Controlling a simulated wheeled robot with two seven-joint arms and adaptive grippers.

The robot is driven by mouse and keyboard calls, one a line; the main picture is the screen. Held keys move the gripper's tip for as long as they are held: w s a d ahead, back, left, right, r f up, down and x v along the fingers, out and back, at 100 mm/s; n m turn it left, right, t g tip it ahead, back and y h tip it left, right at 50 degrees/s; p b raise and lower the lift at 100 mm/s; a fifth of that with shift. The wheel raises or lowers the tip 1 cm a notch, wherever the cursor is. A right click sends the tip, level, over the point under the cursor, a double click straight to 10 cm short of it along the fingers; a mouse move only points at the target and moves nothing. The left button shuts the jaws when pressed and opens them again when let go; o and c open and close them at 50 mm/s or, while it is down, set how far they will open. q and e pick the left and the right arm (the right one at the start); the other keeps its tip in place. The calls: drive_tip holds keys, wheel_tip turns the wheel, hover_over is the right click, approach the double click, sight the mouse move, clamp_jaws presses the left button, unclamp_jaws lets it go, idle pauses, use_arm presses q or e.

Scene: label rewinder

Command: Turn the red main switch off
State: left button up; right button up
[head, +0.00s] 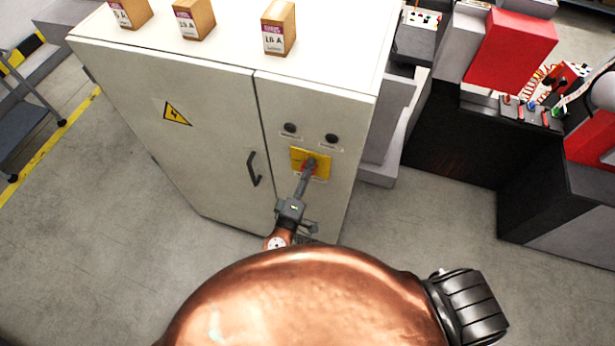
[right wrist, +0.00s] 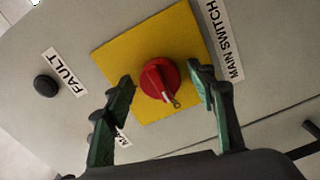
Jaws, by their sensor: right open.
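The red main switch (right wrist: 160,80) is a round knob on a yellow square plate (right wrist: 122,52), with a pale pointer mark and a small metal ring at its lower edge. A "MAIN SWITCH" label is beside the plate. In the head view the yellow plate (head: 325,165) is on the cabinet's right front panel, and the knob is mostly hidden by my gripper. My right gripper (head: 309,165) is open in front of the knob. In the right wrist view its fingers (right wrist: 162,84) stand on either side of the knob, with gaps visible. My left gripper is not in view.
The pale cabinet (head: 215,140) has a dark door handle (head: 253,169) and two dark round buttons above the plate. Several small boxes (head: 278,28) stand on its top. Red and black machinery (head: 510,50) stands to the right. Grey floor is open at left.

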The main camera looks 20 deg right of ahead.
drive_tip(key=m+b, duration=0.1)
drive_tip(key=m, duration=0.2)
drive_tip(key=shift+f, duration=0.1)
drive_tip(key=m, duration=0.3)
drive_tip(key=shift+m, duration=0.3)
drive_tip(key=m, duration=0.4)
drive_tip(key=m+p, duration=0.2)
drive_tip(key=m, duration=0.1)
drive_tip(key=shift+r, duration=0.2)
drive_tip(key=m+p, duration=0.4)
drive_tip(key=p, duration=0.1)
drive_tip(key=shift+a+r+m, duration=0.1)
drive_tip(key=shift+m, duration=0.2)
drive_tip(key=f+b+v, duration=0.1)
drive_tip(key=b+v, duration=0.3)
drive_tip(key=v, duration=0.3)
drive_tip(key=d+f+n+g+y+b, duration=0.2)
drive_tip(key=d+f+n+g+b, duration=0.1)
drive_tip(key=f, duration=1.5)
drive_tip(key=s+d+f+n+g+y+b, duration=0.1)
drive_tip(key=d+f+n+g+y+b, duration=0.1)
drive_tip(key=f, duration=1.6)
drive_tip(key=d+n+g+b, duration=0.1)
drive_tip(key=n+b, duration=0.1)
drive_tip(key=n, duration=0.1)
drive_tip(key=shift+d, duration=0.25)
